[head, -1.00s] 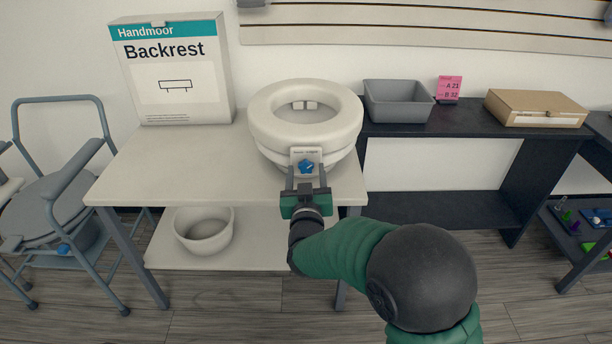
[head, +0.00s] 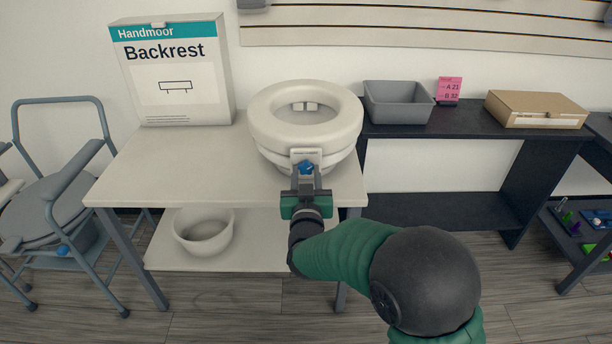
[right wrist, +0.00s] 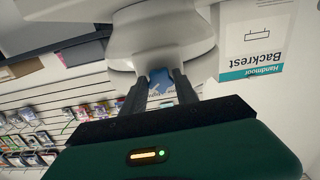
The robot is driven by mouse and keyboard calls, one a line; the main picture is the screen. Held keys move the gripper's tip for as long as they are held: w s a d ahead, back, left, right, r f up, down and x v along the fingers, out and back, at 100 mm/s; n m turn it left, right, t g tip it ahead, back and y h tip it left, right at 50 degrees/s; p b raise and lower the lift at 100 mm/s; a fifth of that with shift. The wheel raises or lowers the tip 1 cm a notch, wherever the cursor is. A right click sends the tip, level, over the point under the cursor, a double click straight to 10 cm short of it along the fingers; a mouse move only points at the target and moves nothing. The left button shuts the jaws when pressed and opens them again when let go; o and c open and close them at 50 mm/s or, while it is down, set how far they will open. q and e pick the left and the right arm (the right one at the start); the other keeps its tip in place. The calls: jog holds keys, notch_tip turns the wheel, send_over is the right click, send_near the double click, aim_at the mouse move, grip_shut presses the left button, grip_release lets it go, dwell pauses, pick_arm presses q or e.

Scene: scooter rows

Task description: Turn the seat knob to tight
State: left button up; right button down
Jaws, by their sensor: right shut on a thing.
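A white raised toilet seat (head: 305,118) stands near the right end of the light table. A blue seat knob (head: 306,168) is on its front, below a small pale label plate. My right gripper (head: 306,176) reaches up from below and is shut on the knob. In the right wrist view the two dark fingers (right wrist: 163,84) lie on either side of the blue knob (right wrist: 160,80), under the white seat (right wrist: 160,35). The fingers hide part of the knob, and its label is too small to read. My left gripper is not in view.
A Backrest box (head: 175,75) stands on the light table (head: 190,165), left of the seat. A white bowl (head: 204,232) is on the lower shelf. A grey bin (head: 398,102), pink card (head: 449,90) and cardboard box (head: 535,108) are on the dark table. A commode chair (head: 60,195) stands left.

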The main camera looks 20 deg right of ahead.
jog(key=m+b, duration=0.2)
jog(key=m, duration=0.2)
jog(key=shift+f+m, duration=0.15)
jog(key=shift+m, duration=0.25)
jog(key=m+b, duration=0.3)
jog(key=m, duration=0.1)
jog(key=shift+m, duration=0.3)
jog(key=m+b, duration=0.4)
jog(key=m, duration=0.1)
jog(key=shift+m+b, duration=1.7)
jog(key=shift+m, duration=0.7)
jog(key=shift+a, duration=0.1)
jog(key=c, duration=0.9)
grip_release()
jog(key=shift+c, duration=0.2)
